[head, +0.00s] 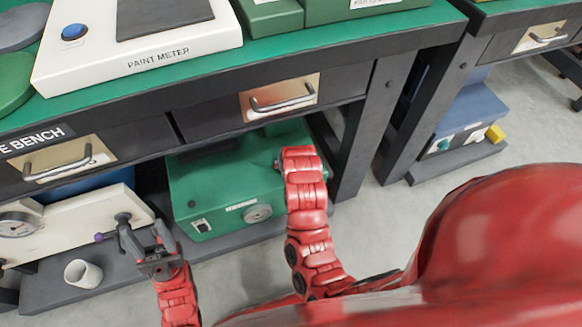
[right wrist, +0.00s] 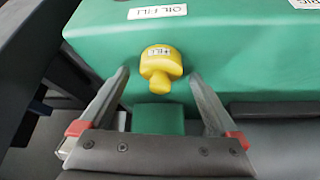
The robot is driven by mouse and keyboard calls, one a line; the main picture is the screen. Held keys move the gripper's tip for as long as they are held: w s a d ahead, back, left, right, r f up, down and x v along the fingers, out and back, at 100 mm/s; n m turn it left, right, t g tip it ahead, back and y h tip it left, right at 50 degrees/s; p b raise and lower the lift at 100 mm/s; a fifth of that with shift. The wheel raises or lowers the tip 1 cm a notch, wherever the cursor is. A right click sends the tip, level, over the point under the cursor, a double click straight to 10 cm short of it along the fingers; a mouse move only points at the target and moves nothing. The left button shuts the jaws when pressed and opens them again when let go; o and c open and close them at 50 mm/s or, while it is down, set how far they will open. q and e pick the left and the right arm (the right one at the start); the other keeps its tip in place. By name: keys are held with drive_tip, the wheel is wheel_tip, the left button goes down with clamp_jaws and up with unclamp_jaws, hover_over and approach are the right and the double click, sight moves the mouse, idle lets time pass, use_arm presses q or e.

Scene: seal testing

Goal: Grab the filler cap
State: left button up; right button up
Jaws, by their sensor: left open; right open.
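The yellow filler cap (right wrist: 161,64), marked FILL, sits on the green machine (right wrist: 225,55) beneath an OIL FILL label in the right wrist view. My right gripper (right wrist: 158,76) is open, with its fingertips on either side of the cap and a gap on both sides. The green machine (head: 225,185) also shows in the head view, on the shelf under the bench. The cap and right gripper are hidden there behind my red right arm. My left gripper (head: 143,232) is open and empty at lower left in the head view.
The bench (head: 350,50) with drawers overhangs the green machine. A white gauge unit (head: 65,230) and a white cup (head: 83,273) stand on the lower shelf at left. A blue machine with a yellow part (head: 495,133) is at right. Grey floor is open between the benches.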

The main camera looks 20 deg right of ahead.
drive_tip(key=c, duration=1.4)
drive_tip(key=shift+r, duration=0.1)
